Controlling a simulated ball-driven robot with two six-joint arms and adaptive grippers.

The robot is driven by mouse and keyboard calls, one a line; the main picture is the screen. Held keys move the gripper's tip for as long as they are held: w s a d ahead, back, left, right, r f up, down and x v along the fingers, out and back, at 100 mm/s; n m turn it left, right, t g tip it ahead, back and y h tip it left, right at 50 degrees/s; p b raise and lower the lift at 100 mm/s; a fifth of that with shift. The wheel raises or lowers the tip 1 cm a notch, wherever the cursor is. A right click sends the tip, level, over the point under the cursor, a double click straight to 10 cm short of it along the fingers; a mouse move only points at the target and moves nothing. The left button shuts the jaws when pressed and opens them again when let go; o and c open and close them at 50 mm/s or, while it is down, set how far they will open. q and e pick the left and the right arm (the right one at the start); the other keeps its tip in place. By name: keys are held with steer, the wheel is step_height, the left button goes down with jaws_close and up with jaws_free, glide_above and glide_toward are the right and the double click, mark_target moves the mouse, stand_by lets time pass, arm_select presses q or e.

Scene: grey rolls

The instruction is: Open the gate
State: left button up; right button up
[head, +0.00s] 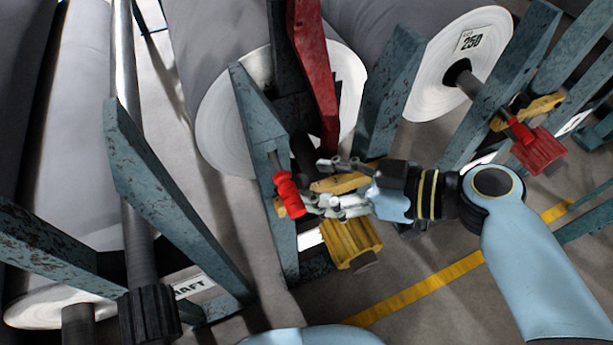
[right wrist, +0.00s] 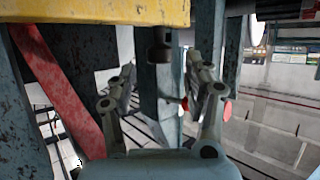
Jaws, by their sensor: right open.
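A red bar (head: 315,75), which may be the gate, rises along the blue-grey stand of the middle roll; a red bar also shows at the left of the right wrist view (right wrist: 62,90). Below it, a red grip (head: 289,195) and a yellow block (head: 350,240) sit on the stand. My right gripper (head: 322,186) is open beside the red grip, over the yellow parts; I cannot tell whether it touches them. In the right wrist view its fingers (right wrist: 160,70) are apart, with a dark knob (right wrist: 160,45) beyond or between them under a yellow edge (right wrist: 100,12). My left gripper is out of view.
Large grey rolls stand behind the stand (head: 225,120) and at the right (head: 440,70). Another stand with a red block (head: 540,152) is at the right. A slanted blue-grey post (head: 165,200) and a dark shaft are at the left.

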mark_target(304, 182)
steer(key=shift+x, duration=1.7)
steer(key=shift+c, duration=0.3)
jaws_close()
